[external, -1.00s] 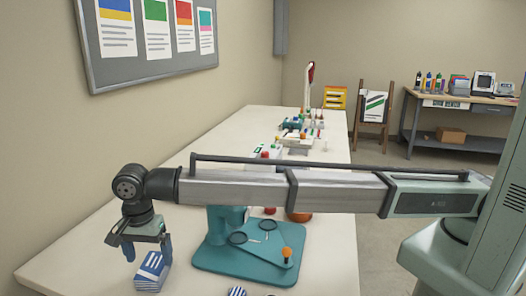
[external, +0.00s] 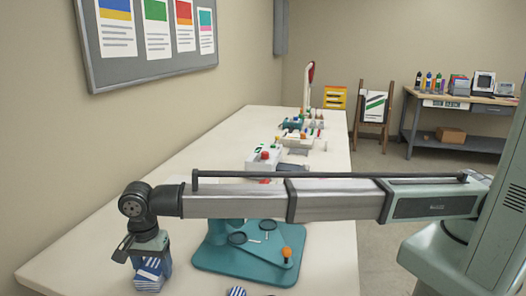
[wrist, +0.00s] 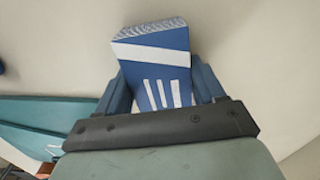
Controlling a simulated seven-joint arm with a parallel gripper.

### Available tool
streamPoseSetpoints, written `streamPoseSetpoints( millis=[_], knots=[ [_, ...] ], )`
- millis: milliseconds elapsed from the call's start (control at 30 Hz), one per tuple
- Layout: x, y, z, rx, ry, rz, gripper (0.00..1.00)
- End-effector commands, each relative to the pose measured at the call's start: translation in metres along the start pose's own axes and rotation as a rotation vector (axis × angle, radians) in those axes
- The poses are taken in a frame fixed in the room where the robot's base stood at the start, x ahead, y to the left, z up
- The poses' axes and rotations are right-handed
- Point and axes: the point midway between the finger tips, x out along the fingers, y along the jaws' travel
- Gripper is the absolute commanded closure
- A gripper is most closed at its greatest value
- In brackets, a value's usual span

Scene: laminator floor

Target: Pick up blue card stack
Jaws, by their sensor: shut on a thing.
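The blue card stack (external: 149,277) has white stripes and stands near the front left of the long cream table. My gripper (external: 151,264) is lowered over it, with its blue fingers on either side. In the wrist view the stack (wrist: 155,65) sits between the two fingers of my gripper (wrist: 160,90), slightly turned. My gripper is shut on the stack. The stack's lower end is partly hidden behind the gripper's dark bar in the wrist view. I cannot tell whether the stack still touches the table.
A teal board (external: 255,270) with round black loops and an orange knob lies just right of the stack. A small blue-striped item (external: 236,292) is at the bottom edge. White devices (external: 262,158) stand farther back. The table (external: 85,270) left of the stack is clear.

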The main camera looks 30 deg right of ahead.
Motion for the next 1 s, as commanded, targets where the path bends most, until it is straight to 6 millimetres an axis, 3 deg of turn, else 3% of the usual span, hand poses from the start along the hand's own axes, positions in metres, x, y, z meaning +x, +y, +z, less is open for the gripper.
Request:
streamPoseSetpoints(
  millis=[233, 533, 1000],
  knots=[
    [0.0, 0.0, 0.0, 0.0, 0.0, 0.0, 0.68],
    [-0.005, 0.0, 0.0, 0.0, 0.0, -0.001, 0.68],
    [-0.078, -0.001, 0.0, 0.0, 0.0, -0.002, 0.68]
  ],
)
